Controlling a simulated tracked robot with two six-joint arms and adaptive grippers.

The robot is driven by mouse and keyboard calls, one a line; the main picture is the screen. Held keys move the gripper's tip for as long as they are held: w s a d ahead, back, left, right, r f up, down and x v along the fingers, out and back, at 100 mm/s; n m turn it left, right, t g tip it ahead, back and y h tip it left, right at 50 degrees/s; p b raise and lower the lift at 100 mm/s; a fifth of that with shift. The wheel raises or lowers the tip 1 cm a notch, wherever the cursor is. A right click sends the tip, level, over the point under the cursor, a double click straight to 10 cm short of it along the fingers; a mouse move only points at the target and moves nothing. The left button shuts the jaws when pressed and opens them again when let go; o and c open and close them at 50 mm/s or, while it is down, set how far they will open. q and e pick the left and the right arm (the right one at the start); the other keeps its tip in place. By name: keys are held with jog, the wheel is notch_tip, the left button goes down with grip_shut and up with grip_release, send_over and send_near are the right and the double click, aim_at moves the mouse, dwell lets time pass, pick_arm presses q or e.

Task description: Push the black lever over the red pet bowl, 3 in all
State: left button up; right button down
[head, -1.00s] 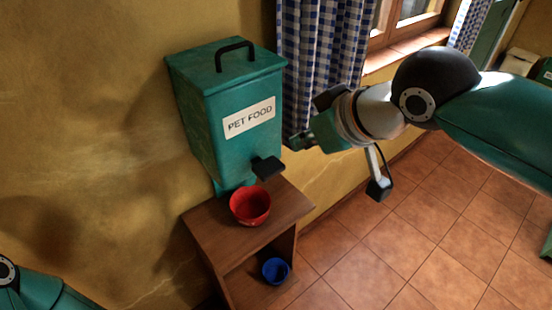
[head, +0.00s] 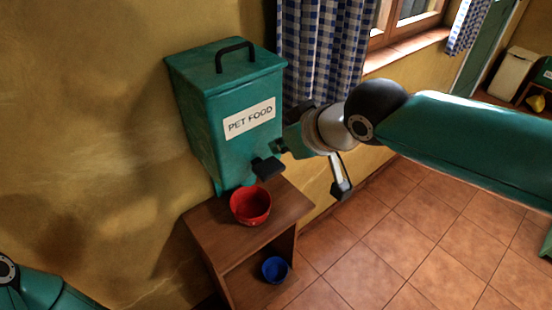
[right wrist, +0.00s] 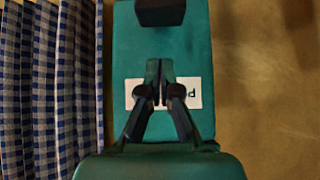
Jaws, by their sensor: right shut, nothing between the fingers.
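The green pet food dispenser (head: 205,120) has a white label and a black lever (head: 268,167) low on its front. The red pet bowl (head: 250,206) stands below the lever on a small wooden stand. My right gripper (head: 279,147) is shut and empty, at the dispenser's right side, close above the lever in the head view. In the right wrist view my closed fingers (right wrist: 161,65) cover part of the label, and the lever (right wrist: 160,12) shows beyond them at the top edge. Contact with the lever cannot be seen. My left gripper is out of view.
A blue bowl (head: 275,269) sits on the lower shelf of the wooden stand (head: 218,238). A blue checked curtain (head: 318,60) hangs right of the dispenser, by the window. The tiled floor (head: 420,230) at the right is clear.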

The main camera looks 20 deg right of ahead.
aim_at(276, 176)
jog(key=f, duration=0.2)
jog(key=w+f, duration=0.1)
jog(key=f, duration=0.2)
jog(key=shift+w+a+f, duration=0.3)
jog(key=shift+f, duration=0.05)
notch_tip(276, 176, down, 4)
jog(key=b, duration=0.4)
jog(key=shift+r, duration=0.1)
jog(key=shift+s, duration=0.15)
